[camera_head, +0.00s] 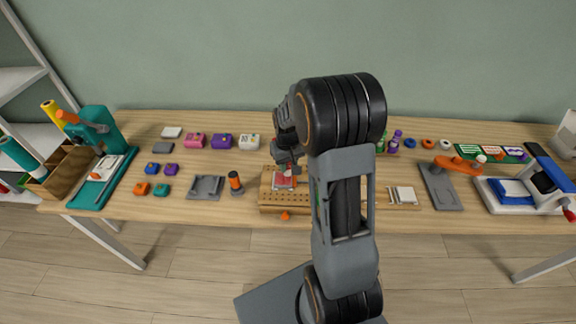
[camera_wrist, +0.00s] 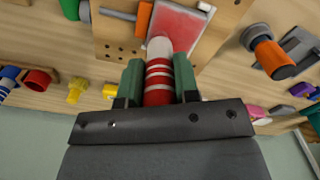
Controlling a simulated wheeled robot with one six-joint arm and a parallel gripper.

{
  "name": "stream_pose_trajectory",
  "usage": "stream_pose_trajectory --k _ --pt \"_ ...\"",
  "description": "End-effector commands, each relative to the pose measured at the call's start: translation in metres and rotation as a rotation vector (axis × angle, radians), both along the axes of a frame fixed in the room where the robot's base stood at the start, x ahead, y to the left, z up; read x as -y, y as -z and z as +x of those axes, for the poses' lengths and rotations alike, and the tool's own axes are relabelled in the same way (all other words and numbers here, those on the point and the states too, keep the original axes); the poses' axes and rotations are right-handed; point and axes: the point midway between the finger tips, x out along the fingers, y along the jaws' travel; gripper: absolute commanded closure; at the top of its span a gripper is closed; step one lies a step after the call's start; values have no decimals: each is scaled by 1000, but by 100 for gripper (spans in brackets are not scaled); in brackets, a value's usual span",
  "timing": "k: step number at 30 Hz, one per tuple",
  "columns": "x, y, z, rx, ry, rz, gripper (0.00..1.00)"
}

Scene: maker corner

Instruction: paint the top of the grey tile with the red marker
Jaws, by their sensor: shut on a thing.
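My gripper (camera_head: 287,162) is over the wooden block with holes (camera_head: 270,198). In the wrist view its green fingers (camera_wrist: 159,78) are shut on the red marker (camera_wrist: 158,94), which has white bands. The marker's pale tip end points at the tile (camera_wrist: 188,28) on the block, at or very near its edge; I cannot tell whether it touches. The tile's top looks red over most of its face, with a pale grey border. In the head view the tile (camera_head: 283,182) shows reddish below my gripper, partly covered by it.
An orange peg (camera_wrist: 143,20) with a grey rod is beside the tile. An orange-and-black cylinder (camera_head: 235,183) and a grey tray (camera_head: 206,187) stand left of the block. A teal press (camera_head: 101,130) is far left.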

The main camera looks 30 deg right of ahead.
Motion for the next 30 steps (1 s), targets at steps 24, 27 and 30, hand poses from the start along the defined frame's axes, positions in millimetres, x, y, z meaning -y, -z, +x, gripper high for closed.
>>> stream_pose_trajectory --k 24,27,30 --pt "2 -16 7 1 0 0 90" --pt "2 -24 7 1 0 0 90" --pt "2 -33 7 0 0 0 90"
